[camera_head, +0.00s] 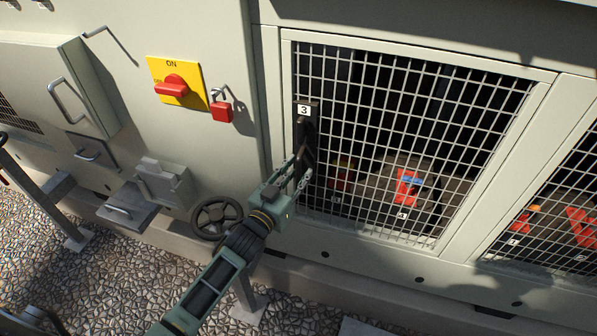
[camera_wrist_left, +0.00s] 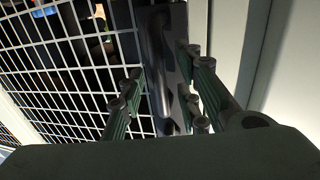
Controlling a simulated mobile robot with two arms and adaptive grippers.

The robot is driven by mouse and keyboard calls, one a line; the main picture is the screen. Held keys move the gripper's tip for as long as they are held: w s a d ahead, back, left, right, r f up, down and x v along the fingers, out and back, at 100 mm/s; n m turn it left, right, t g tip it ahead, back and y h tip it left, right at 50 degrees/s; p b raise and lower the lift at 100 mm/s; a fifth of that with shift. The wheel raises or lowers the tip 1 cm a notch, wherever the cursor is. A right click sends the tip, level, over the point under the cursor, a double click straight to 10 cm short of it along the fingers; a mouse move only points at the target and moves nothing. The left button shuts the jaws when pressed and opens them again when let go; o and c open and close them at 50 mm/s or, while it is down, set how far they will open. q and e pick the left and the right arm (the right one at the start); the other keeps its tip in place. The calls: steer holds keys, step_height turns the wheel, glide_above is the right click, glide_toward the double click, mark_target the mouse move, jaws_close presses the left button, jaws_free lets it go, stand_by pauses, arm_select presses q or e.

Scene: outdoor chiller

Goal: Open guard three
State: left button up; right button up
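Guard three is a wire mesh panel in a pale frame (camera_head: 400,52), in the upper right half of the head view. It looks shut. A white label "3" (camera_head: 303,110) sits at the top of its dark handle (camera_head: 306,135), on the panel's left edge. My left gripper (camera_head: 303,172) is at the lower part of this handle. In the left wrist view, its fingers (camera_wrist_left: 160,92) stand apart on either side of the dark handle (camera_wrist_left: 160,45). I see no clear contact. My right gripper is not in view.
Left of the guard are a red and yellow rotary switch (camera_head: 172,88), a red padlock (camera_head: 221,112) and a black handwheel (camera_head: 216,216). Red valves (camera_head: 407,187) show behind the mesh. Another mesh panel (camera_head: 560,190) is at the right. Gravel lies below.

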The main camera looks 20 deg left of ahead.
arm_select(q)
steer(key=shift+w+d, duration=0.1)
steer(key=shift+w, duration=0.3)
steer(key=shift+c, duration=0.4)
jaws_close()
